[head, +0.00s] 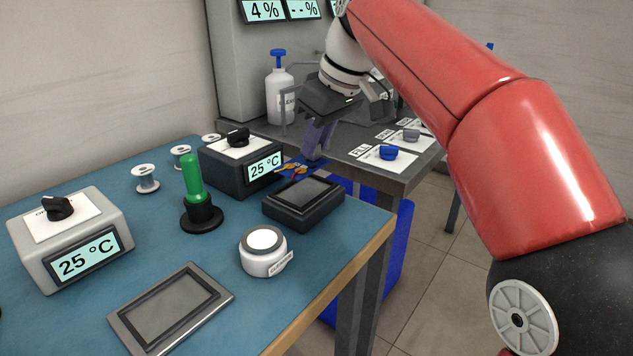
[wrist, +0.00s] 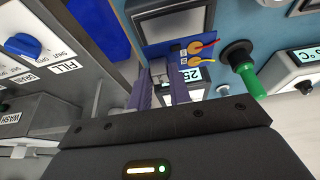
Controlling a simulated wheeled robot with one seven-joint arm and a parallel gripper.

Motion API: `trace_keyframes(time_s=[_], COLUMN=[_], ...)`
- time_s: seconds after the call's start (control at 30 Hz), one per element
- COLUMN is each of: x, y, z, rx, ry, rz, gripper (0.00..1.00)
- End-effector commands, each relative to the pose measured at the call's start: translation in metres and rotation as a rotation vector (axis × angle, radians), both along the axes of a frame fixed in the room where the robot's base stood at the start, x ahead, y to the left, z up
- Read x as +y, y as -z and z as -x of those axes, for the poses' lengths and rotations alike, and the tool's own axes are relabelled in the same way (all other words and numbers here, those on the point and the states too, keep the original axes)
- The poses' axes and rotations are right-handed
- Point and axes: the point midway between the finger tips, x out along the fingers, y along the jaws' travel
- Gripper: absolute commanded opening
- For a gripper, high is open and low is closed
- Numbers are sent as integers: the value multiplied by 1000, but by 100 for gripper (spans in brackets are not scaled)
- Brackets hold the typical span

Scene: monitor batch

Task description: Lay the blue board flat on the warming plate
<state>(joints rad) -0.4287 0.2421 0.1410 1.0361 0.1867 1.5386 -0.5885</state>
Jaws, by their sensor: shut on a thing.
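My gripper (head: 317,150) is shut on the blue board (head: 297,168), beyond the dark plate at the table's far right corner. In the wrist view my gripper (wrist: 163,72) has its fingers at the board's edge, and the blue board (wrist: 165,50) carries red and yellow leads and a dark part. The board looks held above the table; its exact height is unclear. A dark framed plate (head: 303,203) lies close by and also shows in the wrist view (wrist: 170,22). A grey framed plate (head: 170,308) lies at the front. I cannot tell which is the warming plate.
A dark control box (head: 240,172) reading 25 °C stands left of the board. A green-handled tool (head: 193,178) stands upright in a black holder. A white jar (head: 263,252) and a grey control box (head: 70,240) stand nearer. A grey bench (head: 345,157) with knobs lies behind.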

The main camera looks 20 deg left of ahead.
Motion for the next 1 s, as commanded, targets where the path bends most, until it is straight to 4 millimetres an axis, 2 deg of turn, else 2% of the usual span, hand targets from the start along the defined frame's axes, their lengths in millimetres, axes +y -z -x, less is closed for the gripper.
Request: trace_keyframes(time_s=[0.17, 0.4, 0.7, 0.73, 0.8, 0.87, 1.0], x=[0, -2, -2, -2, -2, -2, -2], y=[10, 44, 46, 46, 46, 46, 45], z=[-1, -5, -6, -6, -6, -6, -6], rx=[0, 0, 4, 4, 4, 3, 2], ry=[-1, -4, -7, -7, -7, -6, -6], rz=[0, 0, 3, 4, 3, 2, 1], gripper=[0, 0, 0, 23, 33, 40, 41])
